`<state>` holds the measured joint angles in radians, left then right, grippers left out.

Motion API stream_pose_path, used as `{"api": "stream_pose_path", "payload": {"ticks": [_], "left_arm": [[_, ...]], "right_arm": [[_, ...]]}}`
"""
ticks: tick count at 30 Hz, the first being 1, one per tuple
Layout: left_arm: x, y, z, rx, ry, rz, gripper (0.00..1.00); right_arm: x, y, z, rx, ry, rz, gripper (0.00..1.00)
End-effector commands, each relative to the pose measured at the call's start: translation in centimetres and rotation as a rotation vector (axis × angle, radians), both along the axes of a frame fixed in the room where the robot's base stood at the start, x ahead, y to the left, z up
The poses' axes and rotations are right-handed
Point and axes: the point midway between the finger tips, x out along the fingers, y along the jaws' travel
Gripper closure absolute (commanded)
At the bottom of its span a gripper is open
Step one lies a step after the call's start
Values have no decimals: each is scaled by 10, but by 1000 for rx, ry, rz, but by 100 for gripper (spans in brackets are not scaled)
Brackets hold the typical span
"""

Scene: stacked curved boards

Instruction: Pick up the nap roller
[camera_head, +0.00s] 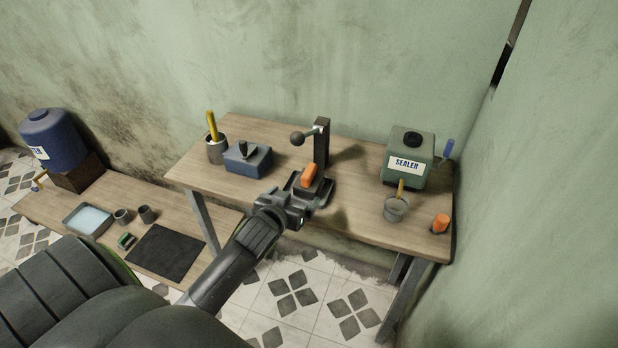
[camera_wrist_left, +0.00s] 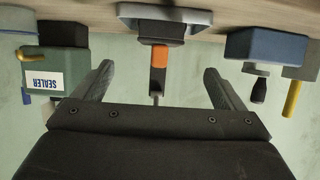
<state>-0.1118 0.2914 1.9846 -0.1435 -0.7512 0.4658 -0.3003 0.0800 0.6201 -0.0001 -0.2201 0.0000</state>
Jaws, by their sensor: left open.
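No thing shows plainly as a nap roller, and I cannot tell which one it is. An orange block (camera_head: 309,175) is at the base of a dark upright stand (camera_head: 321,142) on the workbench. In the left wrist view, the picture is upside down and an orange band (camera_wrist_left: 159,56) shows between the fingers, beyond them. A short orange cylinder (camera_head: 440,222) is at the bench's right front corner. A blue handle (camera_head: 447,150) rises behind the sealer tank. My left gripper (camera_head: 297,198) is open and empty at the bench's front edge, near the stand. My right gripper is not seen.
The workbench (camera_head: 356,222) also bears a green sealer tank (camera_head: 422,150), a grey cup (camera_head: 396,210) with a yellow handle, a blue box (camera_head: 247,160) and a pot (camera_head: 215,153) with a yellow handle. A lower bench (camera_head: 80,198) holds a tray (camera_head: 88,232), cups and a black mat (camera_head: 166,254).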

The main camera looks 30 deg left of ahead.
Motion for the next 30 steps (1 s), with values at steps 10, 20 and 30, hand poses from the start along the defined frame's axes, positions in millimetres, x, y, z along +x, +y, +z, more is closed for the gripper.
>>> {"api": "stream_pose_path", "payload": {"ticks": [10,20,30], "left_arm": [[50,12,-21,0,0,0,9],[68,16,-29,0,0,0,9],[101,24,-42,0,1,0,9]], "right_arm": [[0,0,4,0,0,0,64],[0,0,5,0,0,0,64],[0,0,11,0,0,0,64]]}}
